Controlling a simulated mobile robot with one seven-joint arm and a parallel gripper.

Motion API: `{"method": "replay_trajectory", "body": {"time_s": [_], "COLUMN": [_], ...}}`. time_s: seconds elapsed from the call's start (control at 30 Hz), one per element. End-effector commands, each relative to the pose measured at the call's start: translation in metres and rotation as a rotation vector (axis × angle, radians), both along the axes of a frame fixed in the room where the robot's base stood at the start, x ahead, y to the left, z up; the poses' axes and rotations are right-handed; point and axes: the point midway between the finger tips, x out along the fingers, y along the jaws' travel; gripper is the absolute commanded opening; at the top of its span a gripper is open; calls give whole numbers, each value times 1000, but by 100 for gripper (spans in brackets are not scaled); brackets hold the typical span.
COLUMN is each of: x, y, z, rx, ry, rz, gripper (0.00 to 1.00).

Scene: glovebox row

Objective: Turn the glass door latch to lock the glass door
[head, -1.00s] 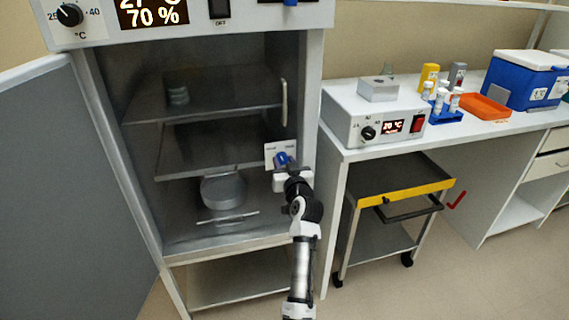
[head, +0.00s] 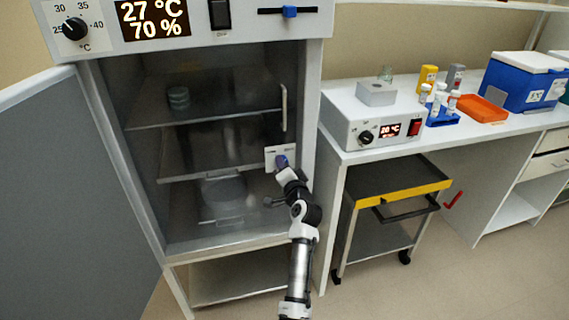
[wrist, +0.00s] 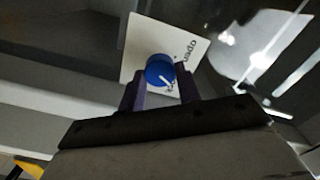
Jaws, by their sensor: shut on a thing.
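The glass door latch is a round blue knob (wrist: 160,70) with a white pointer mark, on a white plate (wrist: 135,50). The plate reads "open" on one side; a second label is mostly hidden by a finger. In the head view the plate (head: 271,152) sits at the right edge of the cabinet opening, below the glass door's vertical handle (head: 284,107). My gripper (wrist: 163,82) is shut on the knob, one dark finger on each side. The pointer mark slants toward the right finger. The shelves show through the glass door, which appears closed.
A large grey outer door (head: 75,190) stands open at the left. A bench (head: 365,152) with a small heater box (head: 350,130) is to the right, with a yellow-edged cart (head: 395,185) beneath it. Floor is clear in front of the cart.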

Motion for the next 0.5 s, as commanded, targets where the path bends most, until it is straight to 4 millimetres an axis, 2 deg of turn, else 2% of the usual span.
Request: {"method": "replay_trajectory", "body": {"time_s": [0.2, 0.5], "x": [0, 0], "y": [0, 0], "z": [2, 0], "rx": [146, 259], "ry": [47, 85], "rz": [-1, 0], "gripper": [11, 11]}}
